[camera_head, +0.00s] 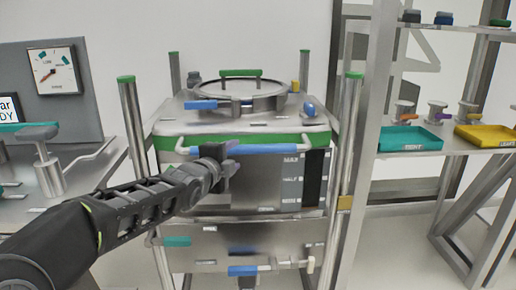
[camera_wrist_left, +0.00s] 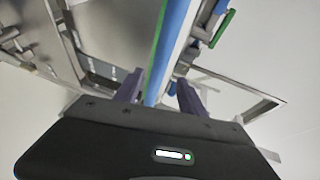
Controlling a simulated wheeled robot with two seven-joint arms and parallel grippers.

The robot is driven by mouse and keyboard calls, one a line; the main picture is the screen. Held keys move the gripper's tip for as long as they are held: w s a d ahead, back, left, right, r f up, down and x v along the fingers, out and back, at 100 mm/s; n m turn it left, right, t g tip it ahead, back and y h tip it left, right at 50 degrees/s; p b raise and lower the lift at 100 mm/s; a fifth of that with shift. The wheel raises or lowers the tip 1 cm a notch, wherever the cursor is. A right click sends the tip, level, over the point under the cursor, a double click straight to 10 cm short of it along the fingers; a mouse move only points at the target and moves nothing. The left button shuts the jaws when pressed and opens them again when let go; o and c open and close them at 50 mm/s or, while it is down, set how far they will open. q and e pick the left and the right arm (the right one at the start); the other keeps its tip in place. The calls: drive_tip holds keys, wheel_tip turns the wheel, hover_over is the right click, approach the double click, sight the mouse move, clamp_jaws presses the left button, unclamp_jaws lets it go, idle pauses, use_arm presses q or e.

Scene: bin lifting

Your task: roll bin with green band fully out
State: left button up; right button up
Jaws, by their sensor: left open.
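The metal bin (camera_head: 262,180) with a green band (camera_head: 315,138) around its upper edge stands in a metal frame, facing me. A blue bar handle (camera_head: 270,150) with pale end brackets runs across its front, just below the band. My left gripper (camera_head: 228,158) is open at the left half of this handle. In the left wrist view the blue handle (camera_wrist_left: 170,45) runs between the two dark fingers of my left gripper (camera_wrist_left: 160,79); contact cannot be told. The gripper and forearm hide part of the bin's front. My right gripper is not in view.
The frame has upright posts (camera_head: 342,150) with green caps on both sides of the bin. A lower panel (camera_head: 215,248) carries teal and blue handles. A counter stands left; a shelf with a teal tray (camera_head: 410,139) and yellow tray (camera_head: 487,137) stands right.

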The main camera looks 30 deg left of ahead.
sight(241, 151)
use_arm(q)
drive_tip(key=shift+w+f, duration=0.1)
drive_tip(key=shift+w, duration=0.05)
drive_tip(key=x, duration=0.7)
drive_tip(key=shift+w+a+f+p, duration=0.1)
drive_tip(key=shift+w+a+p, duration=0.15)
drive_tip(key=shift+p, duration=0.15)
drive_tip(key=shift+d, duration=0.1)
clamp_jaws()
idle(0.3)
idle(1.0)
